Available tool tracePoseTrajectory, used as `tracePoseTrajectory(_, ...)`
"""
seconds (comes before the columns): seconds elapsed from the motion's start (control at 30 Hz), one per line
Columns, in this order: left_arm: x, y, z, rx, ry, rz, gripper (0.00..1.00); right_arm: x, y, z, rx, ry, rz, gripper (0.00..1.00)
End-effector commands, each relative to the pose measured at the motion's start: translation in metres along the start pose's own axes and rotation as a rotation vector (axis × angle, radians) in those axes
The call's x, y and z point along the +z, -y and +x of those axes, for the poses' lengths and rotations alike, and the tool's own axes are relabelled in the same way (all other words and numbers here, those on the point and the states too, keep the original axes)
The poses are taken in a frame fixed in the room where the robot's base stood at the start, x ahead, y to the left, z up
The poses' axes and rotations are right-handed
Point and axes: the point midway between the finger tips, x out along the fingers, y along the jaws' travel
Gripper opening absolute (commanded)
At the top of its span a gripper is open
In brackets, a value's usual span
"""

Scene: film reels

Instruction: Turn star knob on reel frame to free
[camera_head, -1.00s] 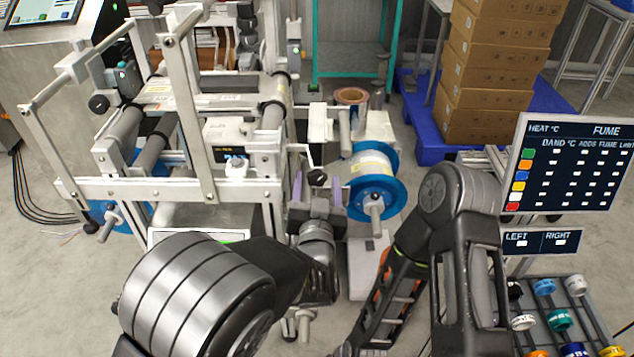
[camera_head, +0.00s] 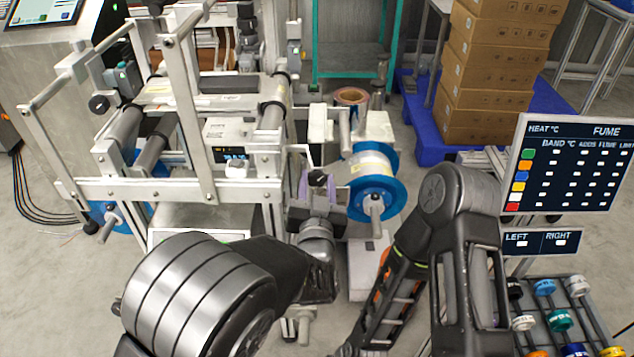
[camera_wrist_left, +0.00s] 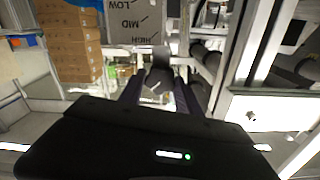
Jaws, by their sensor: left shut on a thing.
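The dark star knob (camera_head: 317,178) sits at the right front of the pale metal reel frame (camera_head: 180,188). My left gripper (camera_head: 318,186) is at it, with purple-grey fingers on either side, shut on the knob. In the left wrist view the dark knob (camera_wrist_left: 158,78) lies between the two fingertips (camera_wrist_left: 158,90). A grey plate (camera_wrist_left: 135,22) behind it reads LOW, MID and HIGH, upside down in that view. The knob's pointing direction cannot be told. My right arm shows, but its gripper is outside the picture.
A blue-flanged reel (camera_head: 373,182) stands close to the right of my left gripper. Upright frame posts and rollers are close on the left. Stacked cartons (camera_head: 500,70) are behind.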

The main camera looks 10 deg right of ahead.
Motion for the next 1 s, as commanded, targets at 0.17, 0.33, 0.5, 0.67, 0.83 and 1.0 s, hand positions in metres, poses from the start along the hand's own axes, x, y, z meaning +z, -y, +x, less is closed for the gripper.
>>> tracePoseTrajectory(0.17, 0.0, 0.0, 0.0, 0.0, 0.0, 0.0, 0.0, 0.0, 0.0, 0.0, 0.0, 0.0, 0.0, 0.0)
tracePoseTrajectory(0.33, 0.001, 0.0, 0.0, 0.0, 0.0, -0.015, 0.0, 0.0, -0.001, 0.003, 0.0, 0.0, 0.0, 0.0)
tracePoseTrajectory(0.5, 0.003, 0.0, 0.0, -0.001, 0.0, -0.062, 0.0, 0.0, -0.004, 0.011, 0.0, 0.0, 0.001, 0.0)
tracePoseTrajectory(0.67, 0.004, 0.0, 0.0, -0.001, -0.001, -0.146, 0.0, 0.0, -0.009, 0.023, 0.0, 0.0, 0.002, 0.0)
tracePoseTrajectory(0.83, 0.005, 0.001, 0.0, -0.002, -0.001, -0.269, 0.0, 0.0, -0.016, 0.041, 0.0, 0.0, 0.003, 0.0)
tracePoseTrajectory(1.0, 0.006, 0.001, 0.0, -0.001, -0.001, -0.405, 0.0, 0.001, -0.023, 0.059, 0.0, 0.0, 0.005, 0.0)
